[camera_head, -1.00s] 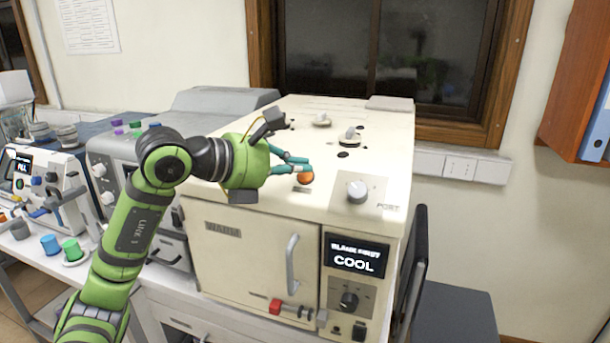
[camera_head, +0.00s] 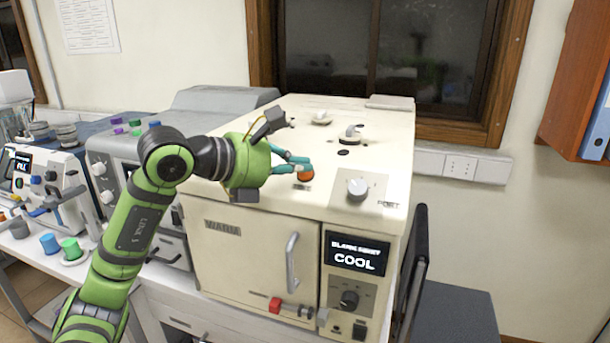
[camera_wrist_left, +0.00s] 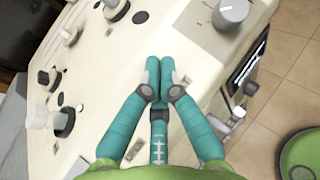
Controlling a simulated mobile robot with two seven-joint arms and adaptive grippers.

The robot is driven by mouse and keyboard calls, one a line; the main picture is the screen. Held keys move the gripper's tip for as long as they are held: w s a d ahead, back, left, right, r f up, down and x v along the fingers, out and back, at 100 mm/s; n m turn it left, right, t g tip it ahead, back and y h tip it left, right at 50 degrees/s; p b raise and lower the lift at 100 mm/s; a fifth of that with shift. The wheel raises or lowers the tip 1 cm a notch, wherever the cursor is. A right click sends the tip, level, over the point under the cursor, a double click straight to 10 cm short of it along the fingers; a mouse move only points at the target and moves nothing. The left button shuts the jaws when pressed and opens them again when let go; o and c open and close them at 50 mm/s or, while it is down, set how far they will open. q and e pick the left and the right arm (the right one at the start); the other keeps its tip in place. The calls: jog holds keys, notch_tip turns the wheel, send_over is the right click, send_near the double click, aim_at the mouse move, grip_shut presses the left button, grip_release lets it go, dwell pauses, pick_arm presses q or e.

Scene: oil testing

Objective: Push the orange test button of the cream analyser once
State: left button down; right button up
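The cream analyser (camera_head: 270,215) stands on the bench, its display reading COOL. Its orange test button (camera_head: 306,177) is on the top near the front edge, left of a round grey knob (camera_head: 357,189). My left gripper (camera_head: 300,164) is over the top, its teal fingertips right at the button's upper side; whether they press it I cannot tell. In the left wrist view the fingertips (camera_wrist_left: 160,68) are together with nothing seen between them, over the cream top (camera_wrist_left: 150,35). The button does not show there and is probably hidden by the fingers. My right gripper is not in view.
A grey instrument (camera_head: 125,160) stands close on the left. Several small knobs and ports, one a raised knob (camera_head: 352,131), rise from the analyser's top. A red-ended latch (camera_head: 276,305) and a handle (camera_head: 292,262) are on its front. A wall and window frame are behind.

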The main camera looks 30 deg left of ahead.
pick_arm(q)
jog(key=shift+w+a+f+b, duration=0.1)
jog(key=shift+w+f+b, duration=0.15)
jog(key=shift+f+b, duration=0.15)
dwell(0.8)
jog(key=shift+s+r, duration=0.45)
jog(key=shift+r, duration=0.2)
jog(key=shift+p, duration=0.3)
jog(key=shift+s+d+r+p, duration=0.2)
jog(key=shift+s+r+p, duration=0.15)
jog(key=shift+r, duration=0.4)
jog(key=s+r, duration=0.2)
jog(key=shift+d+r+p, duration=0.25)
jog(key=shift+r+p, duration=0.05)
jog(key=shift+p, duration=0.1)
